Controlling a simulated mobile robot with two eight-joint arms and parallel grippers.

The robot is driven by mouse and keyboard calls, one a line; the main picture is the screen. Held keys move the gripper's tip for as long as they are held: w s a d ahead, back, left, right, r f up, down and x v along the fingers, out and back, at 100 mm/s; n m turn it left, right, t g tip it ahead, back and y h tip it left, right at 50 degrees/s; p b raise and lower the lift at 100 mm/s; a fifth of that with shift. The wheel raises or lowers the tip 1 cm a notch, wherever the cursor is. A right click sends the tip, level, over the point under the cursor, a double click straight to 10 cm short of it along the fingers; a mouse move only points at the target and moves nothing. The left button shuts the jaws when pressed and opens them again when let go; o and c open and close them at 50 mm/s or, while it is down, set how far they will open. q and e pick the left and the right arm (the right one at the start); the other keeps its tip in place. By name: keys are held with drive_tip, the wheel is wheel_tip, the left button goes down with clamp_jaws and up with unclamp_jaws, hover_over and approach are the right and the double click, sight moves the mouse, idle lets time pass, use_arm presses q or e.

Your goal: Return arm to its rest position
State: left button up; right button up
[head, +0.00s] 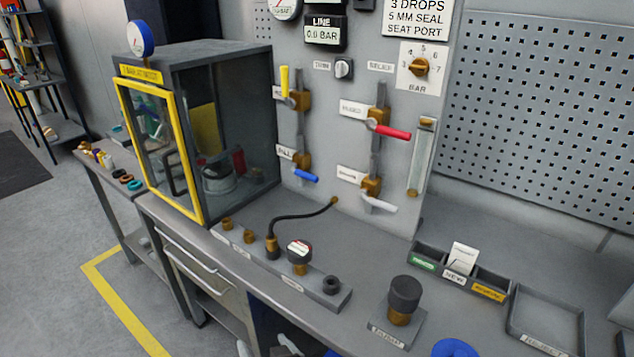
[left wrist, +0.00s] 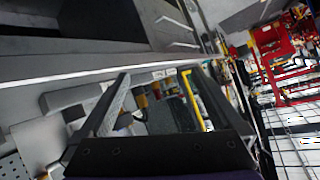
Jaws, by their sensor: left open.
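My left gripper shows only in part at the bottom edge of the head view (head: 266,347), low in front of the bench's front edge. In the left wrist view the left gripper (left wrist: 156,80) has its two dark fingers spread apart with nothing held between them. The bench and its fittings show beyond the fingers. Most of my left arm is outside the head view. My right gripper cannot be made out in either view.
The grey bench (head: 375,285) runs close by the left gripper. On it stand a yellow-framed cabinet (head: 160,150), a fitting strip (head: 325,292), a block with a black-capped fitting (head: 404,296) and a compartment tray (head: 430,248). A valve panel (head: 340,110) rises behind. Open floor lies left.

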use_arm(q)
drive_tip(key=s+a+m+g+h, duration=0.1)
drive_tip(key=s+a+g+h, duration=0.1)
drive_tip(key=s, duration=0.5)
drive_tip(key=s+a+f+m+g+h, duration=0.1)
drive_tip(key=s+a+g+h, duration=0.2)
drive_tip(key=s, duration=0.4)
drive_tip(key=shift+a+f+h+p, duration=0.25)
drive_tip(key=shift+a+h+p, duration=0.1)
drive_tip(key=shift+a+h, duration=0.35)
drive_tip(key=shift+a, duration=0.1)
